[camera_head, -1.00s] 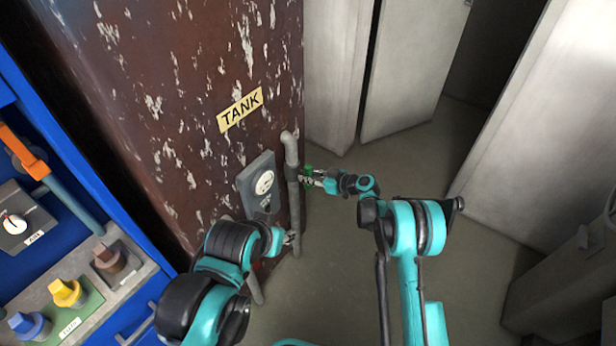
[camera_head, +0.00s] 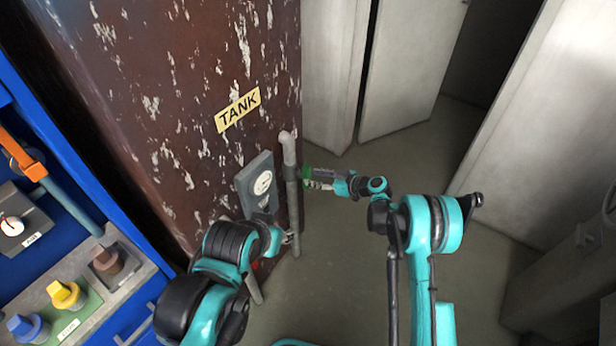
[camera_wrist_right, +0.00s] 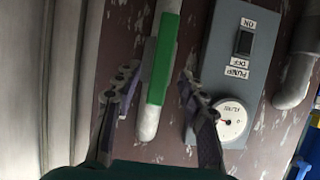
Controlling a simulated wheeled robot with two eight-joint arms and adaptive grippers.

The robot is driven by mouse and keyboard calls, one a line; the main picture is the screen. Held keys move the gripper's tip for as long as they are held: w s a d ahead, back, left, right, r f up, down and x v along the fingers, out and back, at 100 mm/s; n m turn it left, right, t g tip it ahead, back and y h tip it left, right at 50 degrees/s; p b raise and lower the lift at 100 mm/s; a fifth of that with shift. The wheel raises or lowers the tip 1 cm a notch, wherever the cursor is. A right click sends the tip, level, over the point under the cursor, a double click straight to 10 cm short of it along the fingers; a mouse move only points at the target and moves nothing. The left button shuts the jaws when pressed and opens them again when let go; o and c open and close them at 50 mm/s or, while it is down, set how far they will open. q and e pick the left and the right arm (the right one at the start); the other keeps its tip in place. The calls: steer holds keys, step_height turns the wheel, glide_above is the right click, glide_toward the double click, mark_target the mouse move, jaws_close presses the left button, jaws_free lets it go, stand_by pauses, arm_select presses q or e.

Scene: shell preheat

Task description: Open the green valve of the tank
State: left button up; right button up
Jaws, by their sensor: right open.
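The rusty brown tank (camera_head: 190,90) carries a yellow "TANK" label (camera_head: 238,110). The green valve handle (camera_head: 308,173) sits beside a grey vertical pipe (camera_head: 291,190) at the tank's right edge. In the right wrist view, the green handle (camera_wrist_right: 161,60) is a straight bar with a pale end, lying between the fingers. My right gripper (camera_head: 318,181) is open around it; the fingers (camera_wrist_right: 158,82) stand apart on both sides, with no clear contact. My left gripper (camera_head: 288,238) is by the lower pipe, small and partly hidden by its arm; its jaws are unclear.
A grey pump box with a gauge (camera_head: 259,184) is on the tank, left of the pipe; its switch (camera_wrist_right: 244,43) shows in the wrist view. A blue panel with yellow and blue knobs (camera_head: 66,295) is at left. Pale cabinets (camera_head: 415,70) stand behind; the floor between is free.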

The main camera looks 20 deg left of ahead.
steer(key=v, duration=0.7)
steer(key=shift+s+d+r, duration=0.1)
steer(key=shift+d, duration=0.05)
